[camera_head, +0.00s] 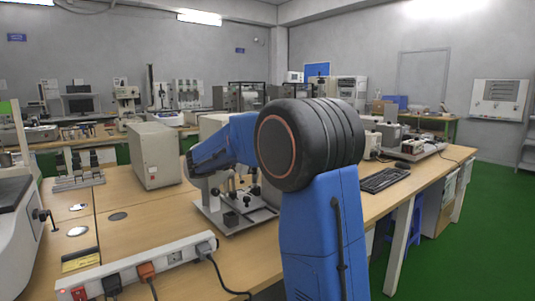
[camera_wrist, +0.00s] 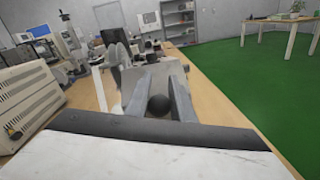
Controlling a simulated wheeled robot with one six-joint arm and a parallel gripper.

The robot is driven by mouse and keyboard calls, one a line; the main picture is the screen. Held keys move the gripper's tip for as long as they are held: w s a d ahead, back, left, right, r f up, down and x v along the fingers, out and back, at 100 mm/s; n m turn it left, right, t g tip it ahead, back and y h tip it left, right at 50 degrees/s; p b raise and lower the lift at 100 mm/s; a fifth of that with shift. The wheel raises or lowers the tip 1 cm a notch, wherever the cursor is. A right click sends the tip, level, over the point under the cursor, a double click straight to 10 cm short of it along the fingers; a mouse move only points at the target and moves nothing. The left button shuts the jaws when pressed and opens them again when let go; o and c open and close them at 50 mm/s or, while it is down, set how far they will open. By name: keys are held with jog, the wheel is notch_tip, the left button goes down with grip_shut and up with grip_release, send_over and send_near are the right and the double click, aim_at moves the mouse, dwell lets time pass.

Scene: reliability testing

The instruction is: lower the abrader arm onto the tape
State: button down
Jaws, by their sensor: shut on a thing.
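My gripper (camera_wrist: 160,98) shows in the wrist view with its two grey fingers on either side of a dark round knob (camera_wrist: 159,106). The fingers are shut on the knob. I take the knob to be the abrader arm's handle, but the rest of that arm is hidden behind the fingers. In the head view the abrader's metal base (camera_head: 224,221) stands on the wooden bench, with small dark fittings on it. My blue arm covers part of it there and hides my gripper. I cannot make out the tape in either view.
A beige box instrument (camera_head: 154,155) stands left of the abrader on the bench (camera_head: 160,222). A white power strip (camera_head: 140,268) with plugs and cables lies at the front. A keyboard (camera_head: 384,180) lies to the right. Open green floor (camera_head: 450,235) lies beyond the bench's right edge.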

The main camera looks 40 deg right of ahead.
jog(key=shift+w+f, duration=0.1)
jog(key=shift+f, duration=0.05)
jog(key=c, duration=1.6)
grip_release()
jog(key=shift+w+f, duration=0.1)
jog(key=a, duration=1.7)
jog(key=shift+w+a+r, duration=0.15)
jog(key=shift+a+r, duration=0.05)
jog(key=shift+r, duration=0.15)
